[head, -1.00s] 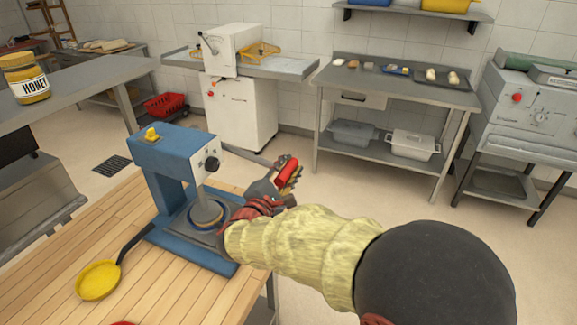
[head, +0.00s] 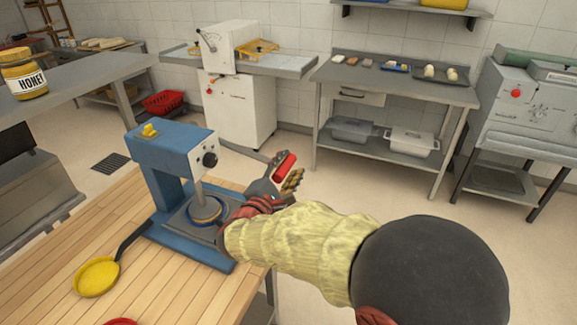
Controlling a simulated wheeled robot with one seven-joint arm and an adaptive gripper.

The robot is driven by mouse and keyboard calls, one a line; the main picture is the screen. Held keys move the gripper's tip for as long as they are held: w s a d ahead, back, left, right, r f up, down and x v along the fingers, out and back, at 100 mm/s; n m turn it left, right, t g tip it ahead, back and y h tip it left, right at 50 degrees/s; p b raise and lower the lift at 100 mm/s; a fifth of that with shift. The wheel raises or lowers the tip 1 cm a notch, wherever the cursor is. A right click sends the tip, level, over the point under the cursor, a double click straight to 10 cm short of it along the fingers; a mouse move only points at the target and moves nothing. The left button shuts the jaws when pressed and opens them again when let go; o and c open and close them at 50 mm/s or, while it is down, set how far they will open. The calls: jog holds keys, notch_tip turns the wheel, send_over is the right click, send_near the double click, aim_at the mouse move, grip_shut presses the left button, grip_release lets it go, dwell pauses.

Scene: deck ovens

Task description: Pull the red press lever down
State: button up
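The blue press (head: 172,148) stands on the wooden worktop, with a round plate (head: 205,210) under its ram. The fingers look spread, with a small gap between the grip and the brass finger. Contact with the dark finger cannot be told. My sleeved arm hides the press's right front.
A yellow pan (head: 97,277) lies on the wooden worktop (head: 165,290) left of the press. A red thing (head: 121,322) shows at the bottom edge. A honey jar (head: 25,78) stands on the steel counter at left. Open floor lies beyond the press.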

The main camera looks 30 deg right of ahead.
jog(key=shift+w+a, duration=0.1)
jog(key=shift+s+a, duration=0.25)
jog(key=shift+a, duration=0.2)
jog(key=v, duration=1.1)
jog(key=shift+s+d, duration=0.15)
